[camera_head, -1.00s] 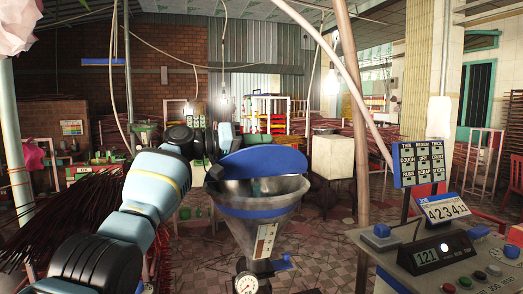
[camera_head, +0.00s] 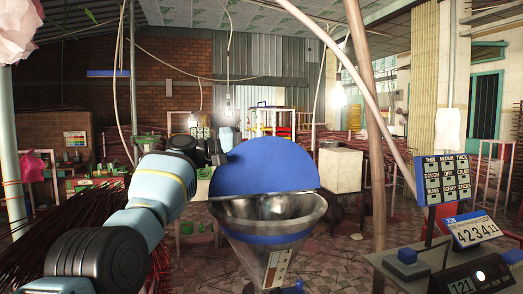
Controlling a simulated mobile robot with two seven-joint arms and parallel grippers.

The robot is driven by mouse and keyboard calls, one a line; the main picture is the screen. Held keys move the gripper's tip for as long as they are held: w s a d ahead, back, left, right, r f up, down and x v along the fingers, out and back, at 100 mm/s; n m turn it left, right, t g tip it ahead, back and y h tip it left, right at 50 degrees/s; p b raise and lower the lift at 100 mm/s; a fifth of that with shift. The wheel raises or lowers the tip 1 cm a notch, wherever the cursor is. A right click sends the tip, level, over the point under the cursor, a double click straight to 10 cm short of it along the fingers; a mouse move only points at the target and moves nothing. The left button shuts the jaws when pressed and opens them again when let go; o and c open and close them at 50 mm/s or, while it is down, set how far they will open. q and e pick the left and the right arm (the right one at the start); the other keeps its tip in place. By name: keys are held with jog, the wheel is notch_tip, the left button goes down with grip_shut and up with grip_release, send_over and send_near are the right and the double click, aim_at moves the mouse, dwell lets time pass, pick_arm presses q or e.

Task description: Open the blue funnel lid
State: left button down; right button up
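The blue funnel lid (camera_head: 264,167) is a flat disc tilted steeply up at the back of the metal funnel (camera_head: 270,259). The funnel's mouth (camera_head: 268,206) is uncovered at the front, and a blue band runs around its outside. My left arm comes in from the left, and its gripper (camera_head: 217,152) is at the lid's upper left edge. The fingertips are too small and partly hidden by the lid, so I cannot tell whether they touch or grip it. My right gripper is not in view.
A control panel (camera_head: 438,262) with a blue button, number displays and a sign board (camera_head: 446,179) stands at the right. A slanting pole (camera_head: 372,130) rises behind the funnel's right side. Dark red incense sticks (camera_head: 50,235) lie at the left. A pale box (camera_head: 341,170) stands behind.

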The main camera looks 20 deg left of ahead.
aim_at(229, 153)
pick_arm(q)
jog(key=shift+w+a+f, duration=0.15)
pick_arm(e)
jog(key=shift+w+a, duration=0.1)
pick_arm(q)
jog(key=shift+f, duration=0.1)
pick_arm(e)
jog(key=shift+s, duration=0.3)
pick_arm(q)
jog(key=c, duration=1.5)
grip_release()
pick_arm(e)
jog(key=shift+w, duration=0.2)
pick_arm(q)
jog(key=shift+p+v, duration=0.3)
jog(key=shift+v, duration=0.7)
jog(key=v, duration=0.5)
jog(key=shift+a, duration=0.1)
jog(key=shift+s+a, duration=0.2)
jog(key=shift+a, duration=0.1)
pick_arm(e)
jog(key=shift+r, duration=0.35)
